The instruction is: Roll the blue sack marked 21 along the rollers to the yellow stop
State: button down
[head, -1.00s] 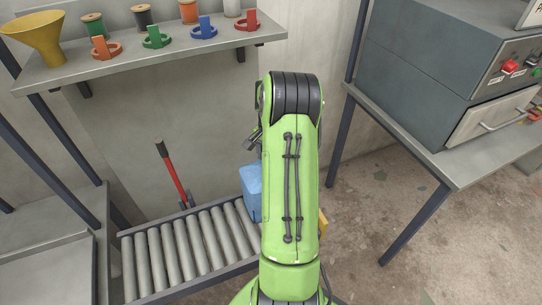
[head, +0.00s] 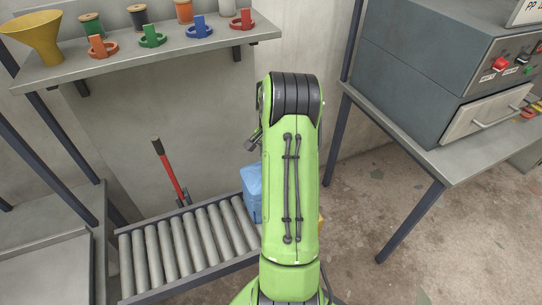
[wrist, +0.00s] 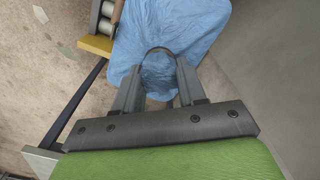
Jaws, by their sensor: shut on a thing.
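The blue sack (head: 252,190) stands on the roller conveyor (head: 190,243) toward its right end, partly hidden behind my green arm in the head view. In the wrist view the blue sack (wrist: 170,35) fills the top middle, and my gripper (wrist: 159,62) is shut on a gathered part of it. No number is visible on the sack. The yellow stop (wrist: 95,46) shows at the conveyor's end in the wrist view, left of the sack and close to it. In the head view only a sliver of yellow (head: 320,222) shows beside my arm.
A shelf (head: 150,50) with a yellow funnel (head: 36,38), spools and coloured holders is above the conveyor. A grey machine (head: 440,60) stands on a table (head: 440,160) at right. Rollers left of the sack are bare.

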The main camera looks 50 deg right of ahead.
jog(key=shift+s, duration=0.65)
jog(key=shift+w, duration=0.15)
jog(key=c, duration=0.6)
grip_release()
jog(key=shift+o, duration=0.2)
notch_tip(320, 180, up, 16)
jog(key=p, duration=0.3)
jog(key=shift+p, duration=0.4)
jog(key=shift+f, duration=0.15)
